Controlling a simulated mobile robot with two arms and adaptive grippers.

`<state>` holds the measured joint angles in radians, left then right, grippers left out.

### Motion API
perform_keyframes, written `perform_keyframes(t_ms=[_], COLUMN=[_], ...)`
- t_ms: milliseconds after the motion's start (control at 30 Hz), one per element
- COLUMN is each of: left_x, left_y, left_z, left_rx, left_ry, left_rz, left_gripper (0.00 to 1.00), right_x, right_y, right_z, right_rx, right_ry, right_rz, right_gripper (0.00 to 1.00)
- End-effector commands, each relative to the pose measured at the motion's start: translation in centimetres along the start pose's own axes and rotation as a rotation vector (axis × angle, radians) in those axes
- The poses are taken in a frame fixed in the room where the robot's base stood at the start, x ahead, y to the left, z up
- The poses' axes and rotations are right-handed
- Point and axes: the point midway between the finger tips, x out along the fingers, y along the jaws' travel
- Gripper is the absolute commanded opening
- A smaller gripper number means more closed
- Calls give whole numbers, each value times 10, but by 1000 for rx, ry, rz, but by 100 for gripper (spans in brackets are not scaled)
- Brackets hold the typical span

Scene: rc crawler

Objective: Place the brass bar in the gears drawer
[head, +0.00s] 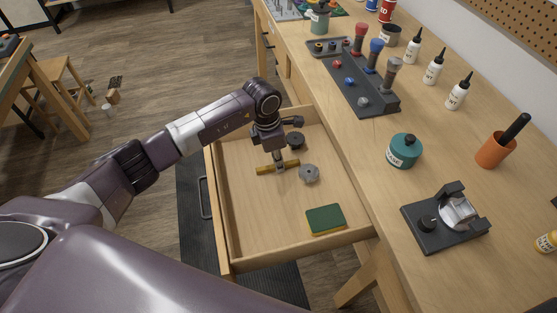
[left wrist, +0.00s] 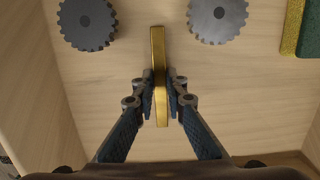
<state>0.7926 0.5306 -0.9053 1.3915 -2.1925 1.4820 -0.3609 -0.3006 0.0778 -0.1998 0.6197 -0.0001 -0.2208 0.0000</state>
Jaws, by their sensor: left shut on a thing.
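The brass bar (head: 278,168) is a long gold-coloured bar inside the open wooden drawer (head: 262,236). My left gripper (head: 278,160) reaches down into the drawer and is shut on the bar. In the left wrist view the bar (left wrist: 158,62) passes between the two fingertips (left wrist: 161,88). Whether the bar touches the drawer floor I cannot tell. Two dark grey gears lie in the drawer: one gear (head: 309,173) right of the bar and one gear (head: 296,141) behind it. Both gears also show in the left wrist view (left wrist: 88,22) (left wrist: 217,18). My right gripper is not in view.
A green and yellow sponge (head: 325,219) lies at the drawer's front right. The bench top (head: 365,140) beside the drawer holds a screwdriver rack (head: 358,88), a teal jar (head: 404,150), white bottles, an orange cup (head: 495,149) and a tape dispenser (head: 447,219). The drawer's front left floor is clear.

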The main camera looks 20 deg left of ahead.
Motion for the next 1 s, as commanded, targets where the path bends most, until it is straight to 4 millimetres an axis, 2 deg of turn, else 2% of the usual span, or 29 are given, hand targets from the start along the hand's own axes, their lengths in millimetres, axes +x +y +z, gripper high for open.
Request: perform_keyframes(t_ms=[333, 367, 500, 833, 1000], left_x=[4, 3, 2, 0, -19], left_y=[1, 0, 0, 0, 2], left_z=[0, 0, 0, 0, 1], left_rx=[1, 1, 0, 0, 2], left_ry=[-2, -2, -1, -1, -4], left_rz=[1, 1, 1, 0, 4], left_gripper=[0, 15, 29, 29, 29], right_x=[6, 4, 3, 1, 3], right_y=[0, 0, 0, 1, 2], right_z=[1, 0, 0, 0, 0], right_rx=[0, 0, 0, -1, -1], right_ry=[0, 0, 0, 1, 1], right_rz=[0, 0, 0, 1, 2], right_gripper=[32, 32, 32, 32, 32])
